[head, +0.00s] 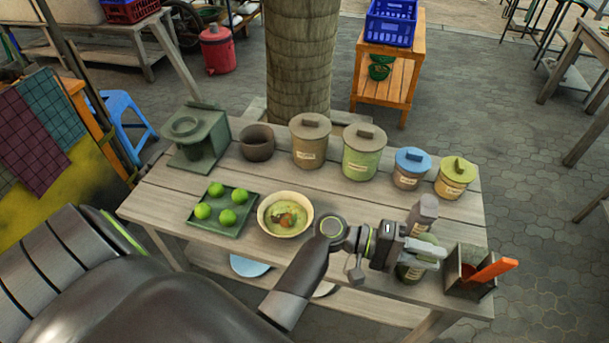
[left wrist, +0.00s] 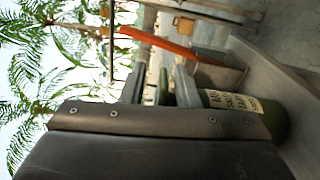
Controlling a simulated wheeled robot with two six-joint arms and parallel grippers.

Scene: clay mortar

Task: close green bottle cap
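The green bottle (head: 412,272) stands upright at the right front of the table, partly hidden behind my left gripper (head: 430,255). In the left wrist view, turned on its side, the labelled bottle body (left wrist: 245,104) lies just beyond the lower finger. My left gripper (left wrist: 160,88) has its two fingers apart. A narrow dark green strip shows between them; I cannot tell if it is the bottle's neck or cap, or whether the fingers touch it. No separate cap can be made out. My right gripper is not in view.
A greyish bottle (head: 424,212) stands just behind. A box (head: 462,284) with an orange handle (head: 492,270) stands close at the right. Soup bowl (head: 271,228), tray of limes (head: 235,226) and lidded jars (head: 361,160) occupy the left and back.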

